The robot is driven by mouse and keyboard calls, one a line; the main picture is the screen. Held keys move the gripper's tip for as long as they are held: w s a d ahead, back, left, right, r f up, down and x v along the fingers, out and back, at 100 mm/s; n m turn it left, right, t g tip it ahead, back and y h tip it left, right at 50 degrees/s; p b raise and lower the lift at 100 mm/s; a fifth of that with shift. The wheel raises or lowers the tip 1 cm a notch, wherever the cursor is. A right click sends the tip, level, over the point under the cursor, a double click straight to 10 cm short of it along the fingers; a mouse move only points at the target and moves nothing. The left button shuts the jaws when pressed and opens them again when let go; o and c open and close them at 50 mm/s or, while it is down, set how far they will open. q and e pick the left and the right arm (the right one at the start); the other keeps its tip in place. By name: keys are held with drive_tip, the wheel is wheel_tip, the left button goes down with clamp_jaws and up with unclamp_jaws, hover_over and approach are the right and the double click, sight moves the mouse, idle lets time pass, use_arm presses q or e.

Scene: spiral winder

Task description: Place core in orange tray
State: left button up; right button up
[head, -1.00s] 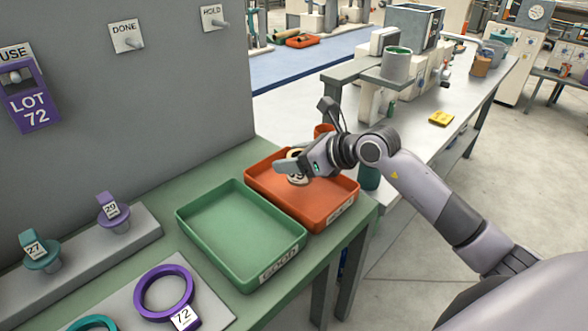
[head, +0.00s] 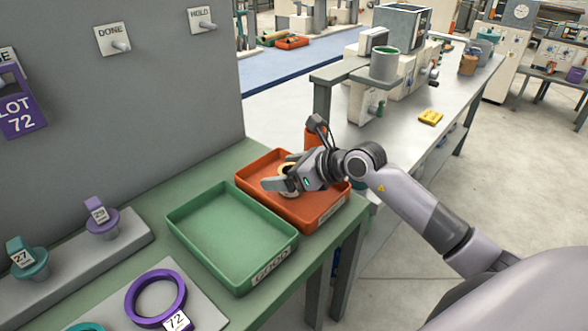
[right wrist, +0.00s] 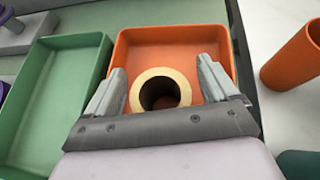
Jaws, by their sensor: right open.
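The core (right wrist: 160,90) is a short cream tube with a dark hollow middle. In the right wrist view it stands between my right gripper's fingers, with a gap on both sides. The orange tray (head: 316,218) is on the green bench, and it also shows in the right wrist view (right wrist: 165,52). My right gripper (right wrist: 160,85) is open over the tray, around the core without gripping it. In the head view the gripper (head: 280,184) hides much of the core (head: 287,168). My left gripper is not in view.
A green tray (head: 180,222) marked GOOD adjoins the orange tray on the left. A purple ring (head: 156,299) tagged 72 lies on a plate at the front. An orange cylinder (right wrist: 293,60) stands right of the orange tray. A grey wall (head: 170,90) rises behind the bench.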

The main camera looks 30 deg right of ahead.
drive_tip(key=b+v, duration=0.1)
drive_tip(key=v, duration=1.1)
drive_tip(key=shift+s+r, duration=0.1)
